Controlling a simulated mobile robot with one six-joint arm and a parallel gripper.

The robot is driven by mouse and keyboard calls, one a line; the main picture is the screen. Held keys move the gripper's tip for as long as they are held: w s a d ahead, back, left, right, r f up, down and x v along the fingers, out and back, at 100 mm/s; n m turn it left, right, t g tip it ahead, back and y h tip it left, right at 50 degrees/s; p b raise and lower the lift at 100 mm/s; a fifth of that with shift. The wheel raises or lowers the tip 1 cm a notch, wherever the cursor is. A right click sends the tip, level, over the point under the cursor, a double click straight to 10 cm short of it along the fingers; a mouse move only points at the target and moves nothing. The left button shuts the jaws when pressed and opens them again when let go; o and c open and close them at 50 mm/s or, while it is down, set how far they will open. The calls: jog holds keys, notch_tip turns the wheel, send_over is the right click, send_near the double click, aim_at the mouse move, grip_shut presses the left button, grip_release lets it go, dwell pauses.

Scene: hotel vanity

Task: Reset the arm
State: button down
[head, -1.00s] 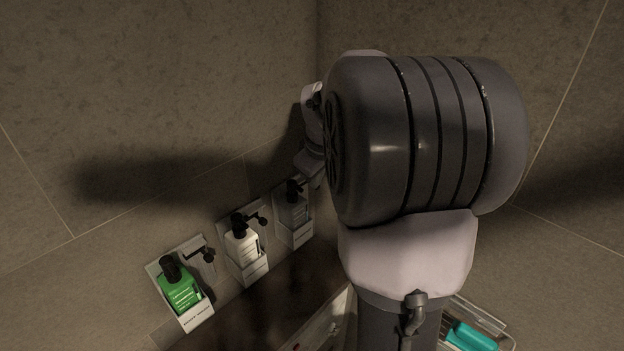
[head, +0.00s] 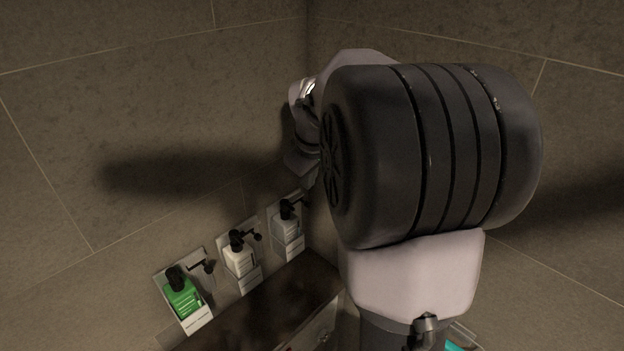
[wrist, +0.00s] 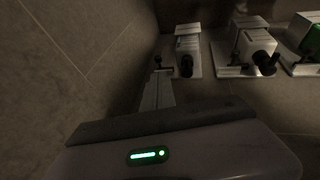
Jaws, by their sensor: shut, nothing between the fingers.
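My gripper (wrist: 160,78) shows in the wrist view as narrow grey fingers beyond its body with a green light. It is shut and holds nothing. The fingers point toward the tiled wall, beside a row of wall dispensers, and I cannot tell how near they are. In the head view my raised arm fills the middle and right, and its far end is close to the wall above the dispensers. The gripper's fingers are mostly hidden or too dark to make out there.
A dark counter (head: 265,305) lies below. A turquoise thing (head: 454,346) is cut off at the bottom edge. The upper left wall is bare.

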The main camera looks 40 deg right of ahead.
jog(key=s+a+f+m+y+b, duration=0.1)
jog(key=s+a+f+b, duration=0.2)
jog(key=a+f+b, duration=0.3)
jog(key=s+a+f+m+t+b, duration=0.1)
jog(key=s+a+f+b, duration=0.1)
jog(key=a+f+b, duration=0.35)
jog(key=s+a+f+m+y+b, duration=0.1)
jog(key=s+a+f+b, duration=0.2)
jog(key=a+b, duration=0.45)
jog(key=s+a+f+m+y+b, duration=0.2)
jog(key=s+a+f+b, duration=0.8)
jog(key=s+a+f, duration=0.1)
notch_tip(320, 180, down, 3)
jog(key=shift+s+a+r+m+t+y, duration=0.2)
jog(key=shift+s+m+t+y, duration=0.15)
jog(key=shift+s, duration=0.3)
